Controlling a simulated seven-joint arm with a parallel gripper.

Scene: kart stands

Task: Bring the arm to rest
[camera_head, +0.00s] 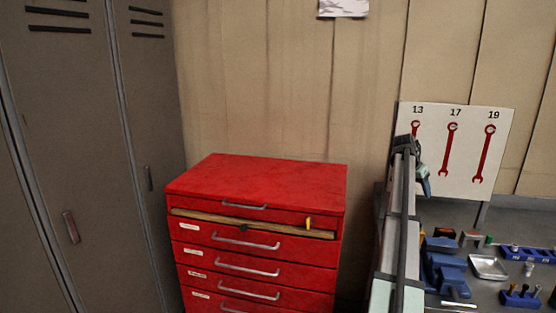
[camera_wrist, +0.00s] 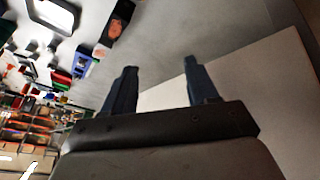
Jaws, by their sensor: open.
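My gripper (camera_wrist: 160,68) shows in the wrist view with its two dark blue fingers spread apart and nothing between them. A pale flat panel and a grey surface lie beyond the fingers. In the head view, what looks like my arm rises at the right of the red cabinet, with a dark end near the board's left edge. The finger opening is too small to make out there.
A red drawer cabinet (camera_head: 256,182) stands in the middle, one upper drawer slightly out. Grey lockers (camera_head: 75,130) stand left. A wrench board (camera_head: 468,150) marked 13, 17, 19 stands behind a bench holding a blue vise (camera_head: 445,268), a metal tray (camera_head: 489,267) and small tools.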

